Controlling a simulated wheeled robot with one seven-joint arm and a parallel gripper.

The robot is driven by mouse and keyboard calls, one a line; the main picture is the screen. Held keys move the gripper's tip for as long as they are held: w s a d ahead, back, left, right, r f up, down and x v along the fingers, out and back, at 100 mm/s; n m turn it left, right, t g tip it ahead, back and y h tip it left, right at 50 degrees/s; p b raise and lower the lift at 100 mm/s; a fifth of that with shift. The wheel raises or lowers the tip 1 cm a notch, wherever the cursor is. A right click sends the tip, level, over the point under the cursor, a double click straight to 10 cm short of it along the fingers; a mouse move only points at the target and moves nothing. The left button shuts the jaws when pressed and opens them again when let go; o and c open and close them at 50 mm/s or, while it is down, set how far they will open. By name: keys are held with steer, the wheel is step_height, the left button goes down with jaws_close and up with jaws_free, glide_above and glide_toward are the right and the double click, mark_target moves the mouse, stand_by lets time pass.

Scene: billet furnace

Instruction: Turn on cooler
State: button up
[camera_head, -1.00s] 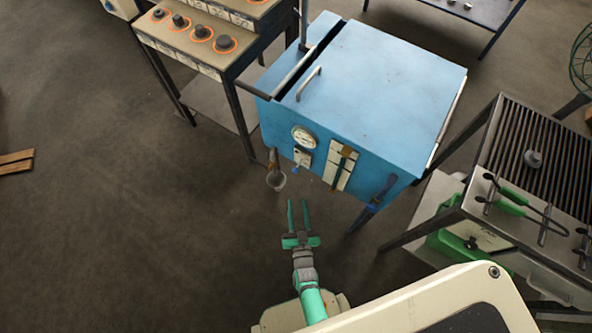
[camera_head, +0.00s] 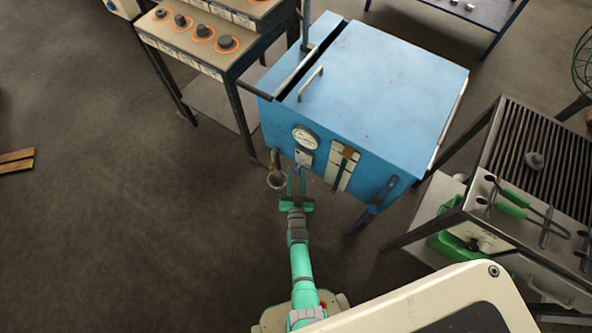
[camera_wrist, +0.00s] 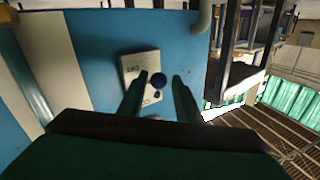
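The cooler (camera_head: 375,85) is a large blue box with a front panel facing me. On that panel a small white switch plate (camera_head: 304,157) sits below a round white gauge (camera_head: 305,137). In the wrist view the switch plate (camera_wrist: 134,68) is tilted and carries a dark blue knob (camera_wrist: 158,80). My gripper (camera_head: 296,171) is just in front of the plate. In the wrist view its two green fingers (camera_wrist: 159,83) are apart, with the knob seen between their tips. I cannot tell whether they touch it.
A pale strip with a sight tube (camera_head: 341,167) is right of the switch plate on the panel. A pipe with a funnel-like cup (camera_head: 276,179) is close on the left. A grated metal table (camera_head: 480,210) stands right, and a knobbed console (camera_head: 185,50) stands left.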

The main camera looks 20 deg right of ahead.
steer(key=shift+x, duration=0.8)
steer(key=shift+w+d, duration=0.15)
steer(key=shift+d, duration=0.15)
steer(key=shift+c, duration=0.3)
steer(key=shift+a, duration=0.1)
steer(key=c, duration=0.7)
